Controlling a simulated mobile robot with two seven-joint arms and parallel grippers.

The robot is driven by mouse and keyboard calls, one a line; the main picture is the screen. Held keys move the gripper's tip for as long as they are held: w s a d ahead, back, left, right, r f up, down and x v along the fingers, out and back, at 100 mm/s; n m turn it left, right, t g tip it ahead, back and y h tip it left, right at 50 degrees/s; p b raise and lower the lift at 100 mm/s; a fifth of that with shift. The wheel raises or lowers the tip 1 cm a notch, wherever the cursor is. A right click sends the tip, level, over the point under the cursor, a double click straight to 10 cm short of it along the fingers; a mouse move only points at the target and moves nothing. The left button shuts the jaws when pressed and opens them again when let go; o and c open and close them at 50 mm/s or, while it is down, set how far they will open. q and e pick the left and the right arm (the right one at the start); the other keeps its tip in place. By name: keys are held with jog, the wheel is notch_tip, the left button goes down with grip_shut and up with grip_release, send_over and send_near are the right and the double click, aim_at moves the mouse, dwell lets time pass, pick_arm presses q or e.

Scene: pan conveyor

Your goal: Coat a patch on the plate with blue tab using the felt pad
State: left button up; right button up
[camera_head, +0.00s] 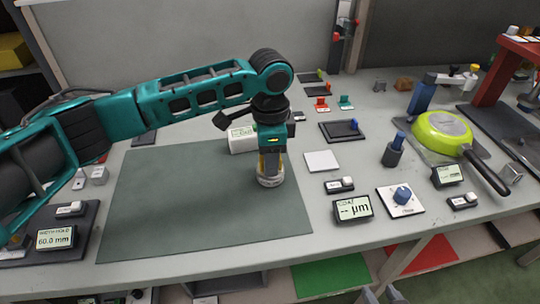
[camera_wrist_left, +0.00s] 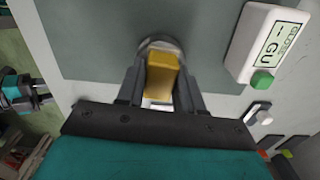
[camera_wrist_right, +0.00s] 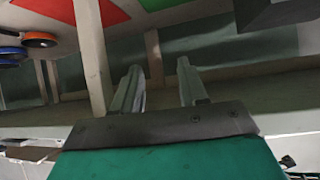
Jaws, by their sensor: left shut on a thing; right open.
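My left gripper (camera_head: 271,158) is shut on a yellow block-shaped handle (camera_wrist_left: 162,76), perhaps that of the felt pad. A round, pale, glassy base (camera_head: 270,181) is directly below it, at the right side of the dark green mat. I cannot tell whether this base is part of the held thing or a separate jar; no felt face shows. A dark square plate (camera_head: 338,132) with a blue tab (camera_head: 354,124) lies flat to the right, behind a white square (camera_head: 321,160). My right gripper (camera_wrist_right: 157,78) is open and empty, low by the table's underside.
Meters (camera_head: 352,208), a blue-knobbed white pad (camera_head: 402,197) and a green pan (camera_head: 442,135) are on the right. Small red (camera_head: 321,103) and green (camera_head: 345,101) tabbed pieces lie at the back.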

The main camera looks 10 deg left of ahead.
pick_arm(q)
jog(key=shift+s+f, duration=0.1)
jog(key=shift+f, duration=0.1)
jog(key=shift+r+p, duration=0.65)
jog(key=shift+p, duration=0.15)
jog(key=shift+r+p, duration=0.95)
jog(key=shift+p, duration=0.3)
notch_tip(320, 180, up, 2)
jog(key=p, duration=0.2)
jog(key=shift+p, duration=0.3)
jog(key=shift+r+p, duration=0.75)
jog(key=shift+r, duration=0.35)
pick_arm(e)
notch_tip(320, 180, up, 6)
jog(key=d, duration=0.1)
jog(key=shift+s+d+h, duration=0.2)
jog(key=shift+s+h, duration=0.2)
